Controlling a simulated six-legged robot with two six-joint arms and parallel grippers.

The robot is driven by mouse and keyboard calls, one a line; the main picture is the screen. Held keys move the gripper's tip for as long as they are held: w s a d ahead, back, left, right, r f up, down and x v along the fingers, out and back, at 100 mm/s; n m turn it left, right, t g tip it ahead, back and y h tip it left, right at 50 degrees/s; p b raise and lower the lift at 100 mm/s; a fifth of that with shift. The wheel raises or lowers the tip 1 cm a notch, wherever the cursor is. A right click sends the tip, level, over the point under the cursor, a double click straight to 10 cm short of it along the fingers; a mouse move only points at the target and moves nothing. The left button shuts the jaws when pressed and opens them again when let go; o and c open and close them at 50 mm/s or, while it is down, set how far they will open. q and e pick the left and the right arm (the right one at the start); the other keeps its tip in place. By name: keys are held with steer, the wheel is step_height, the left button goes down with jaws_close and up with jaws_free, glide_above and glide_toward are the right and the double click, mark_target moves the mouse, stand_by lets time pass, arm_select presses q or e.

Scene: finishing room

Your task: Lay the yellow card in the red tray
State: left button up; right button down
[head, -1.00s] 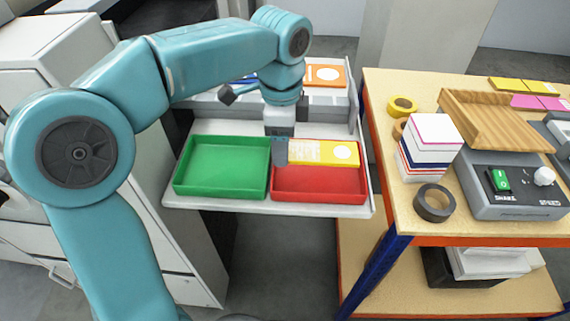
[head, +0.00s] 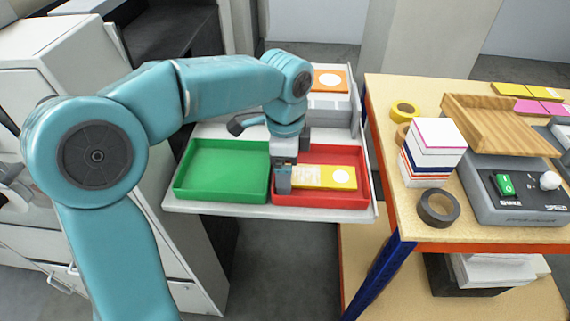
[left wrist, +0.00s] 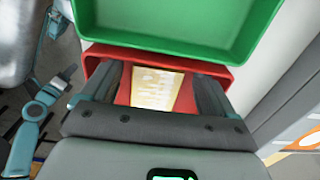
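The gripper covers the card's near end.
An empty green tray (head: 222,170) stands left of the red one on the same pale shelf (head: 232,209). An orange card (head: 331,80) lies behind. A wooden bench (head: 392,172) on the right holds tape rolls, a card stack (head: 432,146) and a control box (head: 515,189).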

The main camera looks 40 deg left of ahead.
arm_select(q)
steer(key=shift+r, duration=0.3)
step_height(320, 180, up, 12)
steer(key=p, duration=0.2)
steer(key=shift+f+p, duration=0.15)
steer(key=shift+p, duration=0.15)
